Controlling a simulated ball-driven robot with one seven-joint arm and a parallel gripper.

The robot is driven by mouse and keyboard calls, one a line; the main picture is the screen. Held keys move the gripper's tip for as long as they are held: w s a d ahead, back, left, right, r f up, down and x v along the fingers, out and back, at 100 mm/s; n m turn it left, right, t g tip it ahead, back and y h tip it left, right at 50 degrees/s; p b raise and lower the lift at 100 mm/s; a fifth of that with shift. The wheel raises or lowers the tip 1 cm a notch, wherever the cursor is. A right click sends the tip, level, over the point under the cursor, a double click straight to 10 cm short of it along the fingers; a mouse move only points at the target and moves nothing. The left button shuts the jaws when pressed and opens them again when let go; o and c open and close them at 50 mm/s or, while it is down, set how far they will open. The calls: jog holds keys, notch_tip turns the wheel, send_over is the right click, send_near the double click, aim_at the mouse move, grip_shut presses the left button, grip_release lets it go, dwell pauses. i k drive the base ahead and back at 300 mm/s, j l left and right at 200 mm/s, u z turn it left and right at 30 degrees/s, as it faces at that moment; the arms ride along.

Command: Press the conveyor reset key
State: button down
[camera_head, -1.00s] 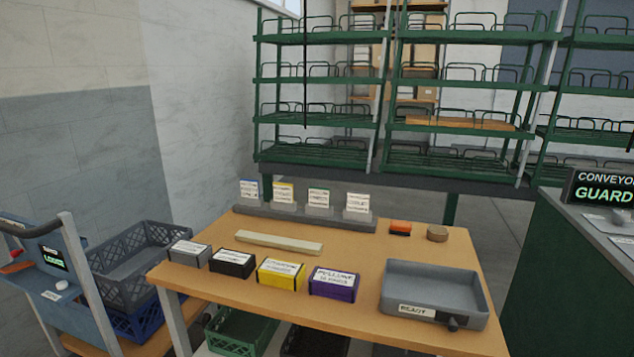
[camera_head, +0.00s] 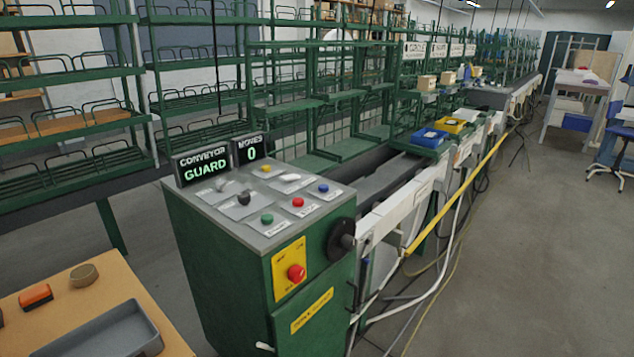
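A green control cabinet (camera_head: 215,262) stands in the middle of the head view. Its grey sloped top (camera_head: 235,212) carries several labelled controls: a green button (camera_head: 267,218), a red button (camera_head: 298,202), a blue button (camera_head: 323,188), a black knob (camera_head: 243,198) and pale switches (camera_head: 290,178). The labels are too small to read, so I cannot tell which control is the reset key. A sign (camera_head: 203,164) reads CONVEYOR GUARD; a smaller display (camera_head: 250,150) reads MOVES 0. A large red button (camera_head: 296,273) sits on a yellow plate on the front. My gripper is not in view.
A black handwheel (camera_head: 343,238) sticks out at the cabinet's right. A conveyor (camera_head: 400,190) runs back beside it, with hoses trailing on the floor. A wooden table (camera_head: 140,292) with a grey tray (camera_head: 110,335) stands at lower left. Floor at right (camera_head: 520,270) is clear.

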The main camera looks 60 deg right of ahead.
aim_at(323, 188)
jog(key=z, duration=1.05)
